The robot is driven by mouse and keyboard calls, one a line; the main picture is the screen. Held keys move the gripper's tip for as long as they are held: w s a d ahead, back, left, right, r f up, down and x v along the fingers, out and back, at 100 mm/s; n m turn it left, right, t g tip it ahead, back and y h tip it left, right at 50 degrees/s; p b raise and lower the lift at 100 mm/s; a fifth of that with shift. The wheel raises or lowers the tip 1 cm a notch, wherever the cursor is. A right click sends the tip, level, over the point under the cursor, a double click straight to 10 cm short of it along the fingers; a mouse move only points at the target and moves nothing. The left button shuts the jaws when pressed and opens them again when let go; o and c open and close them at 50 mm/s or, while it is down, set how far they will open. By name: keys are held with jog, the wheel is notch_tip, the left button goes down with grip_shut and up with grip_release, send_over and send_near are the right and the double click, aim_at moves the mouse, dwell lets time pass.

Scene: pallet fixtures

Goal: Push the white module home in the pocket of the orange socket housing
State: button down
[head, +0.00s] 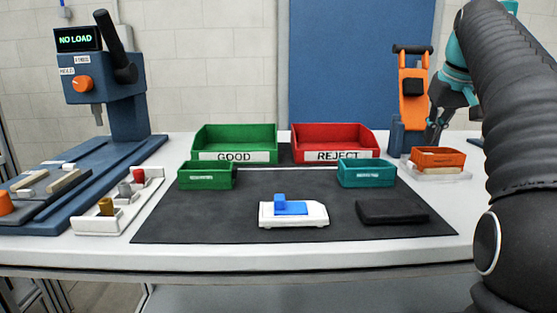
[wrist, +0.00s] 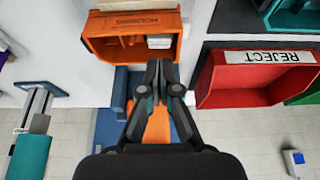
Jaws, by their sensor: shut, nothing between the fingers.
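The orange socket housing appears to be the open orange box (head: 437,158) on a pale plate at the right of the table. The wrist view shows this box (wrist: 105,45) from above, with a label on its far wall. A white block, seemingly the white module (wrist: 160,42), lies inside near its right wall; I cannot tell how deep it sits. In the head view the box wall hides it. My gripper (wrist: 161,66) is shut and empty, its tips beside the box's near edge in the wrist view. In the head view my gripper (head: 434,137) is just behind the box.
An orange and blue stand (head: 412,105) is close behind my gripper. The red REJECT bin (head: 334,146) and green GOOD bin (head: 234,143) stand at the back. A teal box (head: 367,175), a white piece with a blue top (head: 293,217) and a black pad (head: 392,212) sit on the dark mat.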

jog(key=shift+r, duration=2.4)
